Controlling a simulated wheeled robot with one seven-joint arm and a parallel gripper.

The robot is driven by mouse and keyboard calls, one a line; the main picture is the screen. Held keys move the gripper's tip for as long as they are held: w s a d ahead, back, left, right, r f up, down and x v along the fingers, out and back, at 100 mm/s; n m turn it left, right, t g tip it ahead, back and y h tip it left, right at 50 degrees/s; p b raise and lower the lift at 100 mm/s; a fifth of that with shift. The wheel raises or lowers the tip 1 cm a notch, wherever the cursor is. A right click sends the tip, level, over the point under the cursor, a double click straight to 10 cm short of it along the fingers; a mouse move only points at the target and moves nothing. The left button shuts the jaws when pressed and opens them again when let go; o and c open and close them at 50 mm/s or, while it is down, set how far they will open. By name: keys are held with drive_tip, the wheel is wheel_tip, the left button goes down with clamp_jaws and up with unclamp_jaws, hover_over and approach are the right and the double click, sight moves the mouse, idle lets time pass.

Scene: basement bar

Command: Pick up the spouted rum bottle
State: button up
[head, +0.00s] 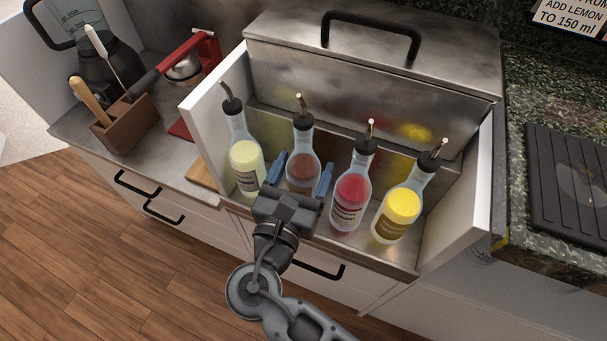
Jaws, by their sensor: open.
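Several spouted bottles stand upright in a row in a metal bin. The spouted bottle with brown liquid (304,148), which looks like the rum, is second from the left. It has a clear neck, a black stopper and a metal spout; its label is partly hidden and unreadable. My gripper (302,174) is open, with one blue finger on each side of this bottle's lower body in the head view. I cannot tell whether the fingers touch it. My gripper's palm hides the bottle's base.
A pale yellow bottle (245,160) stands close on the left; a red bottle (352,190) and a yellow bottle (401,206) stand on the right. White side walls (462,213) and a metal back with a black handle (372,22) enclose them.

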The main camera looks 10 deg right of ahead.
drive_tip(key=shift+w+d, duration=0.1)
drive_tip(key=shift+w, duration=0.15)
drive_tip(key=shift+c, duration=0.3)
drive_tip(key=c, duration=1.1)
